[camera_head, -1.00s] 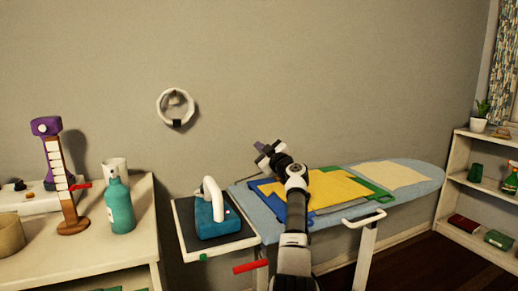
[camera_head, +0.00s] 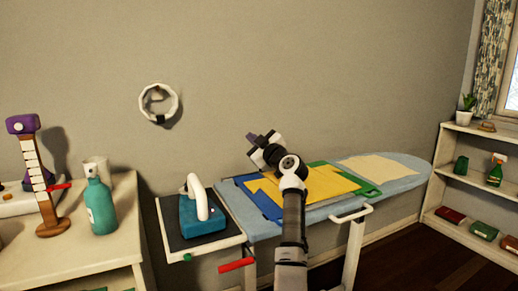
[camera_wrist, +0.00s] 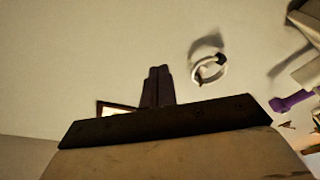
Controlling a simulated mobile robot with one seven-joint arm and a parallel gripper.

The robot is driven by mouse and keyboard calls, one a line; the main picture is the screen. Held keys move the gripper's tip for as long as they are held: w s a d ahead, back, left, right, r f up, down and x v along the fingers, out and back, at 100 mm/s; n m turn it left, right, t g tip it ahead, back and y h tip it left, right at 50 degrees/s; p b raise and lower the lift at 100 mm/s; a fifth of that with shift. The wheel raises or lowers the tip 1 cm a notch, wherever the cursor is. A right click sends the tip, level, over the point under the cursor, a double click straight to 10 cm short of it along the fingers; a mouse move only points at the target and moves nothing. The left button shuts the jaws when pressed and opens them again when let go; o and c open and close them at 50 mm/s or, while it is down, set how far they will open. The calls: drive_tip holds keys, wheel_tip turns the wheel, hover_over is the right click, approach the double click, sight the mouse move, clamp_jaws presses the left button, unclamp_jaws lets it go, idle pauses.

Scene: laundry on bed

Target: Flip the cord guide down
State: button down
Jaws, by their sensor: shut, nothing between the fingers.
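My gripper (camera_head: 252,138) is raised above the near-left part of the ironing board (camera_head: 408,170), in front of the bare wall. Its dark fingers (camera_wrist: 157,86) are together and empty in the wrist view. A white ring-shaped fitting (camera_head: 142,101) with a dark block at its bottom is on the wall, left of my gripper and apart from it. It also shows in the wrist view (camera_wrist: 198,72), right of the fingers. I cannot tell for certain whether this ring is the cord guide; no other part is clearly one.
A teal iron (camera_head: 188,214) with a white handle stands on a dark rest at the board's left end. Folded cloths (camera_head: 322,181) lie on the board. A red handle (camera_head: 236,265) sticks out below. A teal bottle (camera_head: 101,208) and a purple-topped stand (camera_head: 22,124) are at left.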

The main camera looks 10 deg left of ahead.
drive_tip(key=shift+s+a+b+v, duration=0.15)
drive_tip(key=shift+v, duration=1.05)
drive_tip(key=shift+s+a+b+v, duration=0.1)
drive_tip(key=shift+a+b+v, duration=0.05)
drive_tip(key=shift+v, duration=1)
drive_tip(key=shift+f, duration=0.1)
